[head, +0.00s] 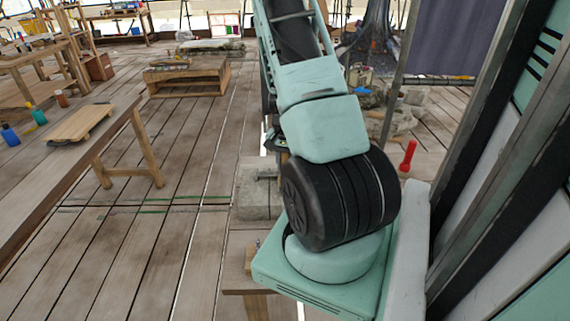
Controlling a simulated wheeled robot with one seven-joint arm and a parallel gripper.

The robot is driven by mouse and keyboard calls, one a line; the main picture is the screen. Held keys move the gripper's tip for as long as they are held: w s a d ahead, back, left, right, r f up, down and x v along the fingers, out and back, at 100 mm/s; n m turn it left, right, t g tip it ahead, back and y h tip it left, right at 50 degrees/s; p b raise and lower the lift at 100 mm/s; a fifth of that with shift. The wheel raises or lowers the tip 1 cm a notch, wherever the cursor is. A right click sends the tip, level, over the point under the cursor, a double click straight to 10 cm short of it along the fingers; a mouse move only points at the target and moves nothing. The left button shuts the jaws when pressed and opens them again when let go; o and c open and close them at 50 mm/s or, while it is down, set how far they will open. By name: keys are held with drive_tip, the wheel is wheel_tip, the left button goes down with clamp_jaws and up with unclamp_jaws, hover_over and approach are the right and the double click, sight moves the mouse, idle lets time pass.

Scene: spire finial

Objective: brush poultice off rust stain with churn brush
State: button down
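No churn brush, poultice or rust stain can be made out in the head view. My mint-green and black arm fills the centre and hides what lies behind it. My gripper does not show. A pale stone block (258,197) stands just left of my arm, partly hidden by it. An upright red object (407,158), shaped like a handle, shows right of my arm; I cannot tell what it belongs to.
A low wooden platform (187,80) stands farther back. Rubble stones (398,112) lie behind my arm. Plank floor between is clear.

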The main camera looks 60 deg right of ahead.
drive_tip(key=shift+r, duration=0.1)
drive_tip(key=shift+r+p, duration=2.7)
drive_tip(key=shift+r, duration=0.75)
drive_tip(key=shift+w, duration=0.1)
